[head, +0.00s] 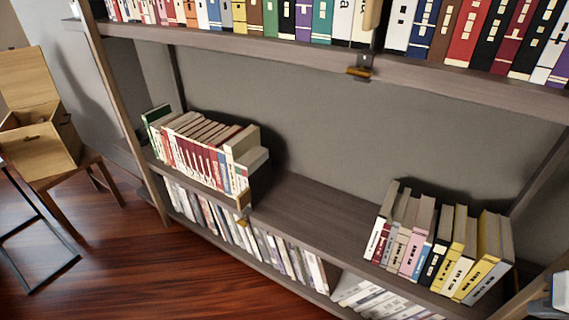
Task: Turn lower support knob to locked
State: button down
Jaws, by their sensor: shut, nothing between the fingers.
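A small orange-brown knob (243,222) sits at the front edge of the lower shelf, below the left group of books. It looks like the lower support knob; it is too small to tell which way it is turned. A similar orange-brown knob (360,72) on a dark bracket is at the front edge of the upper shelf. My gripper cannot be made out in the head view.
The lower shelf (305,205) is bare between the left books (205,150) and the right books (440,245). More books (285,255) stand underneath. A wooden box (40,120) rests on a stool at left. A grey-white piece (560,292) shows at bottom right.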

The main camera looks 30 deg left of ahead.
aim_at(243, 223)
jog(key=j+u, duration=0.25)
jog(key=u, duration=0.2)
jog(key=i+j+u, duration=0.15)
jog(key=u, duration=0.3)
jog(key=i+j+u, duration=0.1)
jog(key=j+u, duration=0.15)
jog(key=u, duration=0.2)
